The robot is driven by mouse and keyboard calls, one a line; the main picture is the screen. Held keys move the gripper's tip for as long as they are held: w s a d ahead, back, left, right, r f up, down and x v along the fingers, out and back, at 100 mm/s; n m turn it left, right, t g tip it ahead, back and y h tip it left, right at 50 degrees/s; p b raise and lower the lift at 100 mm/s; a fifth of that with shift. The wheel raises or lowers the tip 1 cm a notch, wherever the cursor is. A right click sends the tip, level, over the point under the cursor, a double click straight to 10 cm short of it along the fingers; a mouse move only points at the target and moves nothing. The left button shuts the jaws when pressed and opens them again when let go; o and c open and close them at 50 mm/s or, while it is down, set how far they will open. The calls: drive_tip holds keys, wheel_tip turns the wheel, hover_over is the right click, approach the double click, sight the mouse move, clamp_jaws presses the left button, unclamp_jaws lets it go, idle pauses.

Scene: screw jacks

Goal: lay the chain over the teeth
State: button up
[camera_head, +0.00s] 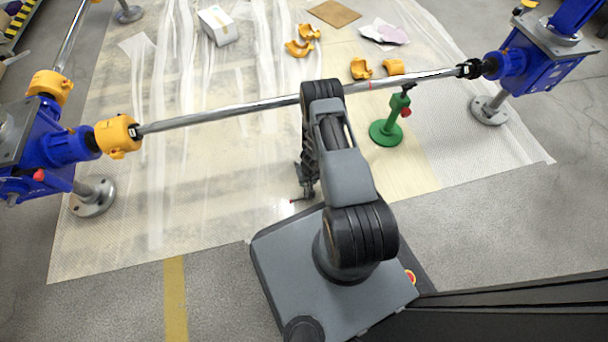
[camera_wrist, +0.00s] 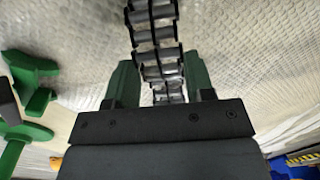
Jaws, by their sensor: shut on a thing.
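In the wrist view a dark metal roller chain (camera_wrist: 154,38) runs up from between the green fingers of my gripper (camera_wrist: 160,84), which is shut on it. The chain's lower end is hidden behind the gripper body. In the head view a dark, toothed-looking coupling (camera_head: 470,69) sits bare at the right end of the long shaft (camera_head: 230,112), beside a blue screw jack (camera_head: 535,58). Its teeth are too small to make out. My arm is left of it, apart from it; the chain cannot be told clearly there.
A green stand (camera_head: 387,132) is under the shaft near its right end. Orange cover halves (camera_head: 361,69) lie on the mat behind the shaft. An orange cover (camera_head: 117,136) is at the shaft's left end, by another blue jack (camera_head: 45,150). A white box (camera_head: 218,25) stands at the back.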

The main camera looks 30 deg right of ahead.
drive_tip(key=shift+r+p, duration=3)
drive_tip(key=shift+r, duration=2)
